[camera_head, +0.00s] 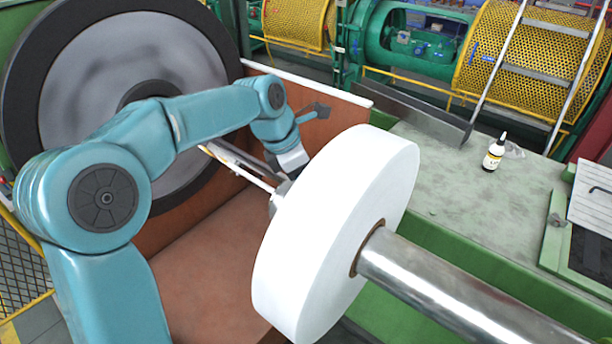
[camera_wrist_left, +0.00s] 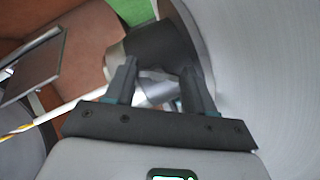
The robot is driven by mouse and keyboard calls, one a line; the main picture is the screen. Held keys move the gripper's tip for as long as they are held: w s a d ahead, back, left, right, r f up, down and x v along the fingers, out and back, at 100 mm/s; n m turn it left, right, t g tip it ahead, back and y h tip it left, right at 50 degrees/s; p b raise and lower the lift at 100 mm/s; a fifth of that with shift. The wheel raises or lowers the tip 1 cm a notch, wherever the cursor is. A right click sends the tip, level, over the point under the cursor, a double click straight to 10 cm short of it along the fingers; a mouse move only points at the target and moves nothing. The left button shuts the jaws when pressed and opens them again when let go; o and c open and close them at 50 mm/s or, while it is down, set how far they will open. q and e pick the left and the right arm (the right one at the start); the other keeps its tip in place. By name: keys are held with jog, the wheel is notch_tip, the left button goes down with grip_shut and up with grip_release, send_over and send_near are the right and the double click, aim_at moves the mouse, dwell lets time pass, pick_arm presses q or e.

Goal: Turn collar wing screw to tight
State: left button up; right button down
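My left gripper (camera_wrist_left: 158,68) is open, its two dark fingers on either side of a silvery metal piece (camera_wrist_left: 157,92), which may be the wing screw. I cannot tell whether the fingers touch it. A dark grey round collar (camera_wrist_left: 165,45) lies just beyond the fingertips, on a lighter metal shaft. In the head view, my left arm reaches behind a white reel (camera_head: 335,220), which hides the gripper fingers and the screw. A small grey part (camera_head: 277,197) shows at the reel's far side. My right gripper is not in view.
The white reel sits on a thick steel shaft (camera_head: 440,290) and stands close beside my left gripper. A large grey disc (camera_head: 110,75) is behind my arm. A thin pale rod (camera_head: 240,168) runs toward the reel. A small bottle (camera_head: 493,155) stands on the green bench (camera_head: 450,200).

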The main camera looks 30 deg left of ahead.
pick_arm(q)
jog(key=c, duration=0.4)
jog(key=shift+a+r+m+p, duration=0.1)
jog(key=shift+r+m+p, duration=0.05)
jog(key=shift+m+p, duration=0.85)
jog(key=shift+m+g+h+p, duration=0.4)
jog(key=shift+m+g+p, duration=0.15)
jog(key=shift+m, duration=0.25)
jog(key=m, duration=0.2)
jog(key=shift+w+m+g+h, duration=0.15)
jog(key=shift+m+g+h, duration=0.2)
jog(key=shift+m+h, duration=0.05)
jog(key=m+g, duration=0.1)
jog(key=m, duration=0.3)
jog(key=shift+m+g, duration=0.3)
jog(key=shift+g, duration=0.1)
